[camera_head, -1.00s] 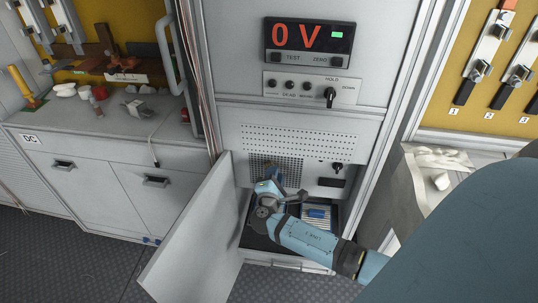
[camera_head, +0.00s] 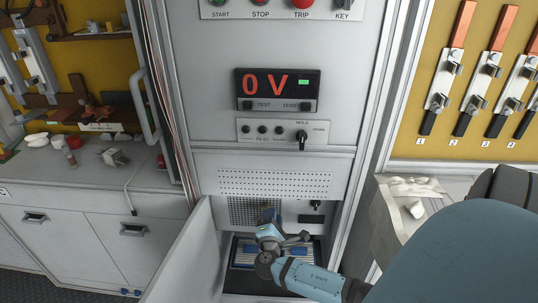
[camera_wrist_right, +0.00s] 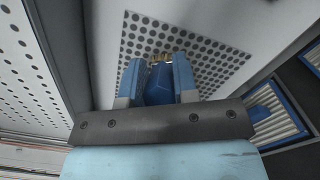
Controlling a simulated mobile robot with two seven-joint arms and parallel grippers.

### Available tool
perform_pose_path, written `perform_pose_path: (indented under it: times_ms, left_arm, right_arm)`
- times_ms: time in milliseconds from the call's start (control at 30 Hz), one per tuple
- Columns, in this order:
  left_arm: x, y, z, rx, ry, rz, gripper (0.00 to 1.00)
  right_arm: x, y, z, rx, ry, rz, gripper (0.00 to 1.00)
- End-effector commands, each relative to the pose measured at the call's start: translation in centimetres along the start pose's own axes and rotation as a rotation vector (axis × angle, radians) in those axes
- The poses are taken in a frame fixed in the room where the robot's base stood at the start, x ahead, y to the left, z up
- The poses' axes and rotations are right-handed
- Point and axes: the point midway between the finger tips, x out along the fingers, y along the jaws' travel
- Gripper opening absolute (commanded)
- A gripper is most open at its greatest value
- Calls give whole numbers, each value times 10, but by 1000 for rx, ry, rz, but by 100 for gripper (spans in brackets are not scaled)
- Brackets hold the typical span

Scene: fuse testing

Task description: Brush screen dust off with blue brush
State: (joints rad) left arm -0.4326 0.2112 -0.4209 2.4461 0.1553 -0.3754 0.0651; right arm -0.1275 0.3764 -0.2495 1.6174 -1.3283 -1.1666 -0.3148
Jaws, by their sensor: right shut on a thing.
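My right gripper (camera_wrist_right: 158,82) is shut on the blue brush (camera_wrist_right: 159,84), which shows between the two blue fingers in the right wrist view. The brush's yellowish bristles point at the perforated screen (camera_wrist_right: 205,62) and are at or very near it; I cannot tell whether they touch. In the head view the right gripper (camera_head: 268,217) is in front of the lower right part of the dark screen (camera_head: 240,208), and the wrist hides part of the opening. Dust on the screen is too small to make out. My left gripper is not in view.
The cabinet door (camera_head: 187,262) stands open at the left of the arm. A tray (camera_head: 238,262) with a blue-framed, ribbed filter-like piece (camera_wrist_right: 275,113) lies below the screen. A display (camera_head: 278,90) reads 0 V above. A grey workbench (camera_head: 30,176) is at the left.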

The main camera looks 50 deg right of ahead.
Motion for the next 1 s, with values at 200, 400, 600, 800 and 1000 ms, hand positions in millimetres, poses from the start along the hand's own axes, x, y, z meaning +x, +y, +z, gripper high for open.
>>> perform_pose_path:
  times_ms: [200,400,600,800,1000]
  left_arm:
    - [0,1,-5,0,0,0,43]
    - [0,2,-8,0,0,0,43]
    - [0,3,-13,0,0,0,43]
    - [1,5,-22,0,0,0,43]
    - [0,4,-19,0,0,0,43]
  right_arm:
    - [0,-8,16,-3,-2,0,4]
    - [0,-16,30,-2,-1,0,4]
    - [0,-12,34,0,-1,0,4]
    - [1,-1,40,0,-1,0,4]
    - [1,0,34,0,-1,0,4]
